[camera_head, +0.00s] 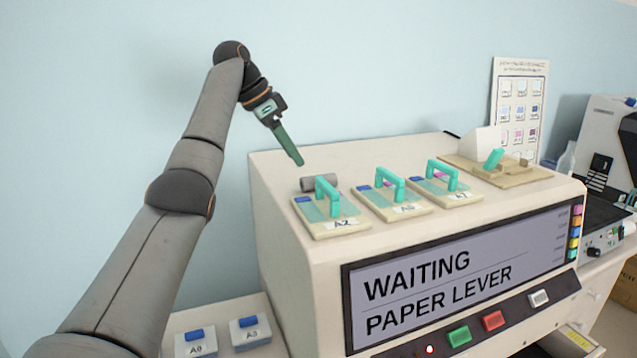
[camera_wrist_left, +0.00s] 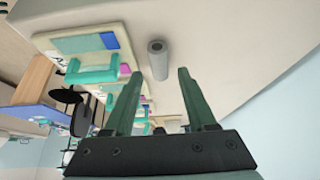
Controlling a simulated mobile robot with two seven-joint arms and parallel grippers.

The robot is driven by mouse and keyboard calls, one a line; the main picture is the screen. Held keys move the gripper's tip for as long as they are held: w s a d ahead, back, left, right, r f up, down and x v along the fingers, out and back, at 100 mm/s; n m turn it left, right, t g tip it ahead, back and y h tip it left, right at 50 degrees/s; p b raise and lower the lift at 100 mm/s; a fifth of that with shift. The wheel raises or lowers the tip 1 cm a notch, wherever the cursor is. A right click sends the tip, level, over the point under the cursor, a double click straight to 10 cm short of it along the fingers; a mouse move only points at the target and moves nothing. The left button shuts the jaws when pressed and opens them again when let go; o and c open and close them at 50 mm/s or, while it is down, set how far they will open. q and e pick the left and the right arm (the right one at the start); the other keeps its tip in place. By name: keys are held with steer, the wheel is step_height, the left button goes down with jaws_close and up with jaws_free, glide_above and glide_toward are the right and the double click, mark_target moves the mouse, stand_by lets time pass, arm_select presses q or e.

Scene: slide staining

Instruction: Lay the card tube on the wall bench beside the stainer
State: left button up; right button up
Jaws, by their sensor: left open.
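The card tube (camera_head: 319,183) is a short grey cylinder lying on top of the cream stainer (camera_head: 305,240), just behind the tray marked A2. It also shows in the left wrist view (camera_wrist_left: 158,62), with its hollow end towards the camera. My left gripper (camera_head: 299,162) is above and just behind the tube, pointing down. In the wrist view its open fingers (camera_wrist_left: 159,74) stand on either side of the tube's line, with nothing held. The wall bench (camera_head: 240,304) shows low at the left, beside the stainer. My right gripper is not in view.
Several slide trays with teal handles, including A2 (camera_head: 332,214), stand along the stainer's top. A wooden stand (camera_head: 525,178) is at its far end. Trays A0 (camera_head: 195,341) and A3 (camera_head: 250,332) occupy the bench. The blue wall is close behind my left arm.

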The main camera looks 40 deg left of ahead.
mark_target(312, 177)
arm_select(q)
steer(key=x, duration=0.3)
steer(key=w+d+f, duration=0.1)
steer(key=w+f, duration=0.1)
steer(key=f, duration=0.1)
steer(key=shift+w+d, duration=0.3)
steer(key=shift+d, duration=0.05)
steer(key=shift+w+d+f, duration=0.1)
steer(key=shift+w+f, duration=0.15)
steer(key=shift+f, duration=0.25)
jaws_close()
